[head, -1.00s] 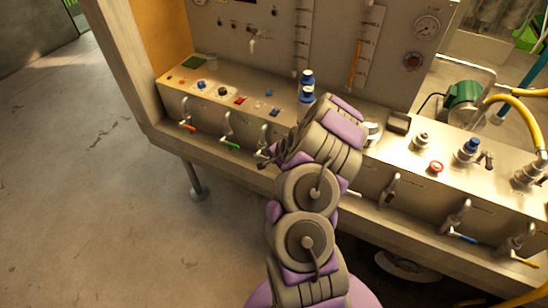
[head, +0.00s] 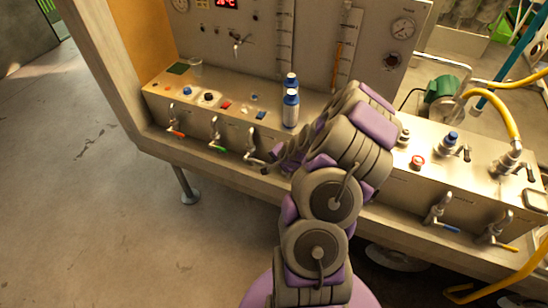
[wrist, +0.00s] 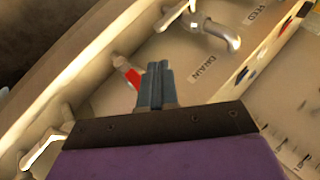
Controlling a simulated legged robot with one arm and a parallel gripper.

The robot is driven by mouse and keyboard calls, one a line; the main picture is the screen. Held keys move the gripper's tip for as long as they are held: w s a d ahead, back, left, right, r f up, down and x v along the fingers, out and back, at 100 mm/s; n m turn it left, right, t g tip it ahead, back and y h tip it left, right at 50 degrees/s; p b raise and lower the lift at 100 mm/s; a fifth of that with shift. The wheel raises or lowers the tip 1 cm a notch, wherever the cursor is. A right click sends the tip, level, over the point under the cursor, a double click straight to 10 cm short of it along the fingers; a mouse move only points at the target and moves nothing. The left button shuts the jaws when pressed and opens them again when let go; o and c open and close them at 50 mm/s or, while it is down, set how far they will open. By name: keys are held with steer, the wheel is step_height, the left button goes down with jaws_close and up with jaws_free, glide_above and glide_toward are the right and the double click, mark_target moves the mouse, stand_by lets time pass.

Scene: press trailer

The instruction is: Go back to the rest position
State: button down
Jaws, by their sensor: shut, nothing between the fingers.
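My gripper (wrist: 154,84) shows in the wrist view with its two grey fingers together and nothing between them. Beyond the fingertips is the red-tipped lever (wrist: 131,75) on the trailer's slanted front. In the head view my arm rises from the bottom middle and bends toward the panel, and its end is near the front levers; the fingertips are hard to make out there. The rest position itself is not marked in any view.
The press trailer's ledge (head: 335,120) carries blue-capped bottles (head: 290,108), coloured buttons and a red button (head: 417,162). Levers with green (head: 218,148) and blue (head: 447,228) tips stick out in front. A yellow hose (head: 500,105) is at right. Open floor (head: 80,200) lies at left.

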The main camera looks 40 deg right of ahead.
steer(key=shift+d, duration=0.1)
stand_by(0.4)
steer(key=s+a+r+n+g+y, duration=0.2)
steer(key=a+r+n, duration=0.3)
steer(key=a+r, duration=0.5)
steer(key=s+a+r+n+g+y, duration=0.15)
steer(key=a+r+n, duration=0.35)
steer(key=a, duration=0.9)
steer(key=s+a+r+n+g, duration=0.2)
steer(key=s+a+r, duration=0.1)
steer(key=s, duration=0.5)
steer(key=s+a+r+n+g+h+b, duration=0.1)
steer(key=s+a+r, duration=0.3)
steer(key=s, duration=0.5)
steer(key=s+a+r+n+g, duration=0.2)
steer(key=s+a+r+n, duration=0.1)
steer(key=s, duration=0.5)
steer(key=shift+s+a+r+n+g, duration=0.35)
steer(key=shift+r+n, duration=0.2)
steer(key=shift+n, duration=0.05)
steer(key=shift+d+h, duration=0.2)
steer(key=shift+h, duration=0.05)
